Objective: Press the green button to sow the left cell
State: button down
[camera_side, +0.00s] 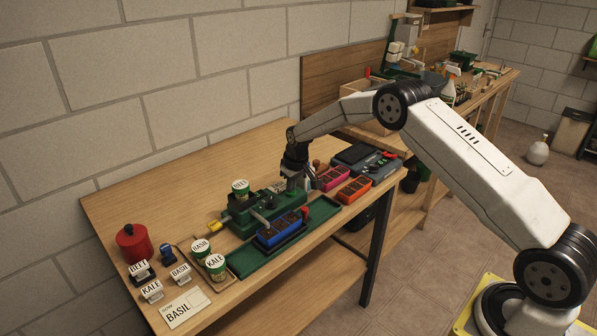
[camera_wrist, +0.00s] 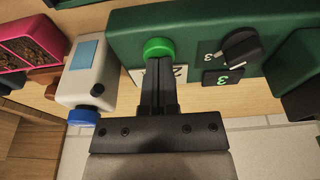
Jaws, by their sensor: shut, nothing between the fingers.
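The green button (camera_wrist: 158,47) is a round cap on the green sowing machine (camera_wrist: 200,20), which also shows in the side view (camera_side: 240,222). My gripper (camera_wrist: 157,66) is shut and empty, with its fingertips right by the button; I cannot tell whether they touch it. In the side view my gripper (camera_side: 294,184) is at the right end of the machine, and the button is not distinguishable there. A blue cell tray (camera_side: 279,231) sits in front of the machine. A pot labelled BEET (camera_side: 240,187) stands on top of it.
Pink (camera_side: 333,178) and orange (camera_side: 354,189) trays stand right of the machine. Labelled pots and a red canister (camera_side: 135,245) stand left.

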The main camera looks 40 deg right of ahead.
aim_at(292, 195)
jog(key=shift+r, duration=0.1)
jog(key=w+v, duration=0.1)
jog(key=v, duration=0.6)
jog(key=shift+w+r, duration=0.25)
jog(key=shift+r, duration=0.05)
dwell(0.6)
jog(key=shift+s+a, duration=0.1)
jog(key=s+a+r, duration=0.1)
jog(key=s+a, duration=0.2)
jog(key=s, duration=0.8)
jog(key=s+a+r, duration=0.1)
jog(key=s+a, duration=0.2)
jog(key=s, duration=0.8)
jog(key=s+a+r, duration=0.1)
jog(key=s+a, duration=0.2)
jog(key=s, duration=0.8)
jog(key=shift+s+a, duration=0.15)
jog(key=shift+a, duration=0.1)
